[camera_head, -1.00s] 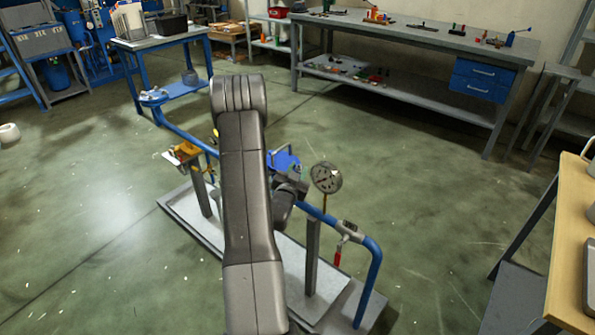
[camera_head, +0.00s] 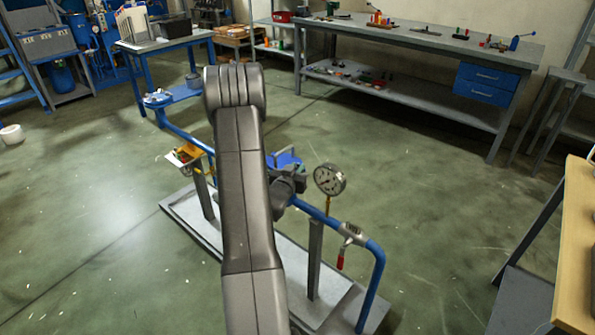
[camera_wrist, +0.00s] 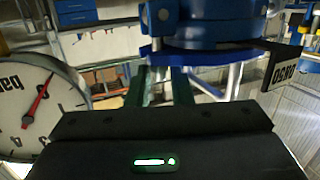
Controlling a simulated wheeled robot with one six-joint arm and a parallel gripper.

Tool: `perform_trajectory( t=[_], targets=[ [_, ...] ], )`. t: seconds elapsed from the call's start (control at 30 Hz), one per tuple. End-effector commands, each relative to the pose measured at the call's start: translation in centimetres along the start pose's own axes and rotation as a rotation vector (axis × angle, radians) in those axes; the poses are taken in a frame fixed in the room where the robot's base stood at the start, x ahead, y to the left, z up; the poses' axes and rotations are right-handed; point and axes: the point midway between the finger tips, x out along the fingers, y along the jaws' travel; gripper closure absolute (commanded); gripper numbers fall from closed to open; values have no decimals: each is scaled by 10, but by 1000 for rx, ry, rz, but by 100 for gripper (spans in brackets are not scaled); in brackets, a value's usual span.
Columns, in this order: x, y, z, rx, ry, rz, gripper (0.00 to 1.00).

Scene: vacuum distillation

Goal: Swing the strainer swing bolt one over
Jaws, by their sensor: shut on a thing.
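The blue strainer (camera_head: 287,159) sits on the blue pipe, partly hidden behind my arm in the head view. In the wrist view, its round blue body and flange (camera_wrist: 215,35) fill the upper middle. A metal swing bolt (camera_wrist: 160,14) stands at the flange's left side, and another bolt part (camera_wrist: 272,8) shows at the right. My gripper (camera_wrist: 160,72) reaches to the near left edge of the flange, below the left bolt. Its two fingers are closed on a part of the swing bolt; the grasp itself is mostly hidden by the flange edge.
A pressure gauge (camera_head: 330,179) stands close right of my wrist and shows left in the wrist view (camera_wrist: 38,105). A black-and-white tag (camera_wrist: 284,66) hangs right of the strainer. A red-handled valve (camera_head: 345,240) is farther along the pipe. A long workbench (camera_head: 400,40) stands behind.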

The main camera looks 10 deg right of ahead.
Motion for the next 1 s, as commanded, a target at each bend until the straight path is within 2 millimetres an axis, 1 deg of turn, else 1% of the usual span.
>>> perform_trajectory(
  t=[0.23,0.27,0.3,0.57,0.67,0.77,0.83,1.0],
  targets=[
    [0,-1,0,0,0,-2,100],
    [0,-1,0,0,0,-2,75],
    [0,-1,0,0,0,-2,70],
    [0,-1,0,1,1,-2,70],
    [-5,-1,0,1,1,-2,70],
    [-18,-2,0,1,0,-4,70],
    [-31,-1,0,0,1,-4,70],
    [-72,-2,1,0,0,-6,70]
  ],
)
